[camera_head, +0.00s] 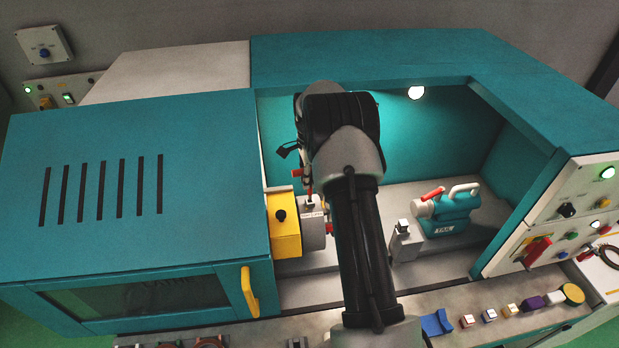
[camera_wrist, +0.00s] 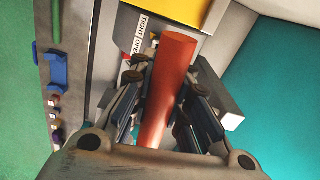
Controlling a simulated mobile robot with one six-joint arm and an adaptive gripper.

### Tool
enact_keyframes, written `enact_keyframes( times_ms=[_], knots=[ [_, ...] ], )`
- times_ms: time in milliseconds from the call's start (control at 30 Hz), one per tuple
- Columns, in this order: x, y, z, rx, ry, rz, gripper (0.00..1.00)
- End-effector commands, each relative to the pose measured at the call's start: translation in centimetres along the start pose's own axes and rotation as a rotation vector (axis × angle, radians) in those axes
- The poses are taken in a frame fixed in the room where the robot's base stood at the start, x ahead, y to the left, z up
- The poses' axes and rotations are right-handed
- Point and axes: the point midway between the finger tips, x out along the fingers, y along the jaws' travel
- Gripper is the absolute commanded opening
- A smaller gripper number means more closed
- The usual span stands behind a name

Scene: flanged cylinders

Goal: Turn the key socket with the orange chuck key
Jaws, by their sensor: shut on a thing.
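The orange chuck key (camera_wrist: 165,90) runs up the middle of the wrist view, between the two fingers of my gripper (camera_wrist: 163,78). My gripper is shut on it. The grey chuck (camera_head: 313,230) sits at the right side of the yellow headstock (camera_head: 285,238) in the head view. The wrist view shows a white label reading "TIGHT" and "OPEN" (camera_wrist: 139,38) beside the key's far end. In the head view my gripper is over the chuck, largely hidden by my own arm. The key socket is hidden, so I cannot tell whether the key is seated in it.
A teal enclosure (camera_head: 360,55) surrounds the work space. A control panel (camera_head: 560,215) is at far right. Several small items line the front ledge (camera_head: 420,300).

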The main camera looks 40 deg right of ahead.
Motion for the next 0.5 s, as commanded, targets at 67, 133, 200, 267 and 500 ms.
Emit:
enact_keyframes(
  times_ms=[67, 133, 200, 267, 500],
  knots=[
    [0.15, -0.01, 0.0, 0.0, 0.0, 0.0, 0.0],
    [0.26, -0.01, 0.0, 0.0, 0.0, 0.0, 0.0],
    [0.36, -0.01, 0.0, 0.0, 0.0, 0.0, 0.0],
    [0.46, -0.01, 0.0, 0.0, 0.0, 0.0, 0.0],
    [0.82, -0.01, 0.0, 0.0, 0.0, 0.0, 0.0]
  ],
)
